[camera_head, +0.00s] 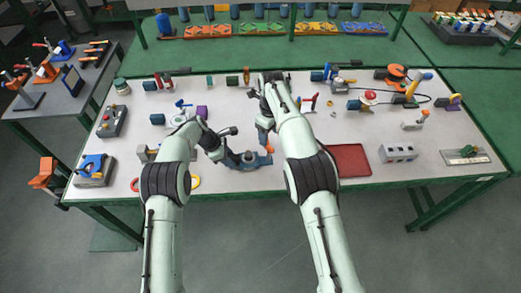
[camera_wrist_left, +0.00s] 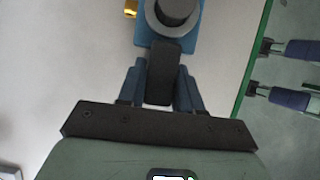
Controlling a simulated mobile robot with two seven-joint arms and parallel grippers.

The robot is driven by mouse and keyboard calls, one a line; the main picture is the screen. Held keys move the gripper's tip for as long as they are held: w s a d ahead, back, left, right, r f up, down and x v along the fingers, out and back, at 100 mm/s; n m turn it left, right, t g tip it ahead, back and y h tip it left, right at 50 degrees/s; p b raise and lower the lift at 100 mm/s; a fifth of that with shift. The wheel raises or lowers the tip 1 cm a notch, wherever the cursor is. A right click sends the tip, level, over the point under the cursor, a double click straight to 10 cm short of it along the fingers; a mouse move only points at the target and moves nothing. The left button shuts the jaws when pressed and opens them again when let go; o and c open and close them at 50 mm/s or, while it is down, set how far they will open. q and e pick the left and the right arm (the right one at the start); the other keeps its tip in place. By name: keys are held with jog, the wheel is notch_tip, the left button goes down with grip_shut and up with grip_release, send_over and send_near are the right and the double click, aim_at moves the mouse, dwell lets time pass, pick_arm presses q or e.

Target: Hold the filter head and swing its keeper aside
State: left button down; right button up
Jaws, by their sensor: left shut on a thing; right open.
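The filter head is a blue unit with a grey round top (camera_head: 249,158), near the front middle of the white table. In the left wrist view it is a blue body (camera_wrist_left: 144,30) with a grey cylinder (camera_wrist_left: 175,10) on top. My left gripper (camera_head: 226,154) is at its left side. In the left wrist view its blue fingers (camera_wrist_left: 160,75) are shut on a dark block that sticks out from the filter head. A small orange part (camera_head: 269,149), perhaps the keeper, shows at the unit's right end. My right gripper (camera_head: 264,134) is open just above and behind that end.
A red tray (camera_head: 348,160) lies to the right of the right arm, and a grey box (camera_head: 398,153) stands further right. Yellow and red rings lie near the front edge at left. Several fittings stand along the back of the white table (camera_head: 300,150).

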pick_arm(q)
jog(key=c, duration=0.7)
grip_release()
jog(key=v, duration=1.2)
